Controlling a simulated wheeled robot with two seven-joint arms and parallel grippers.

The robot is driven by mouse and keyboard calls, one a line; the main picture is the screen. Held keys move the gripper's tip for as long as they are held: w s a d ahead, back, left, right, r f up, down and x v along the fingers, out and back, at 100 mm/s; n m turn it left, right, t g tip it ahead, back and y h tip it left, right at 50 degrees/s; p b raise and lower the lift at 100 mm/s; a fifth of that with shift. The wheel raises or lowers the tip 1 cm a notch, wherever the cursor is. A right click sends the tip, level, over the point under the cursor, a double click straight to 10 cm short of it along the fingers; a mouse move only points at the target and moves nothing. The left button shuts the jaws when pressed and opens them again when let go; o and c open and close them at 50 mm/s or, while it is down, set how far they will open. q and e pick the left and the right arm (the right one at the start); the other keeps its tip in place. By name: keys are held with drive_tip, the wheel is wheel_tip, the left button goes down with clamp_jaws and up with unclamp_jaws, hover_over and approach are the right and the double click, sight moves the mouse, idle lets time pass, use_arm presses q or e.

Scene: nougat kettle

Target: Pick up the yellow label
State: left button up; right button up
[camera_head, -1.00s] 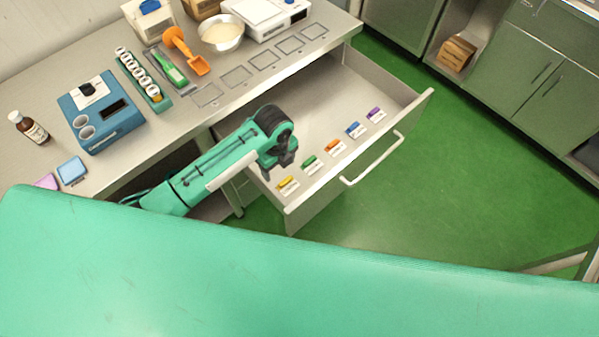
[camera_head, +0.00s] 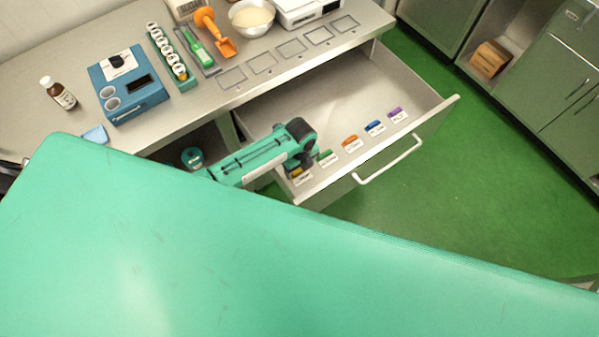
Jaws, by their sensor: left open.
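The yellow label (camera_head: 297,172) lies in the open drawer (camera_head: 430,118) near its front left corner, with a white card (camera_head: 304,181) at it. My left gripper (camera_head: 296,164) reaches into the drawer from the left and is right over the yellow label, partly covering it. Its jaws are open, pointing down. Whether the fingers touch the label cannot be told. My right gripper is not in view.
Green (camera_head: 328,157), orange (camera_head: 351,141), blue (camera_head: 375,127) and purple (camera_head: 397,114) labels lie in a row to the right. The drawer's front wall and white handle (camera_head: 390,160) are close. A blue device (camera_head: 128,84) and a bowl (camera_head: 251,17) stand on the counter.

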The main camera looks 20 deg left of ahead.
sight(299, 172)
use_arm(q)
drive_tip(key=shift+w+a+f+p, duration=0.1)
drive_tip(key=shift+f+p, duration=0.2)
drive_tip(key=shift+f, duration=1.5)
drive_tip(key=c, duration=1.1)
drive_tip(key=shift+o, duration=0.2)
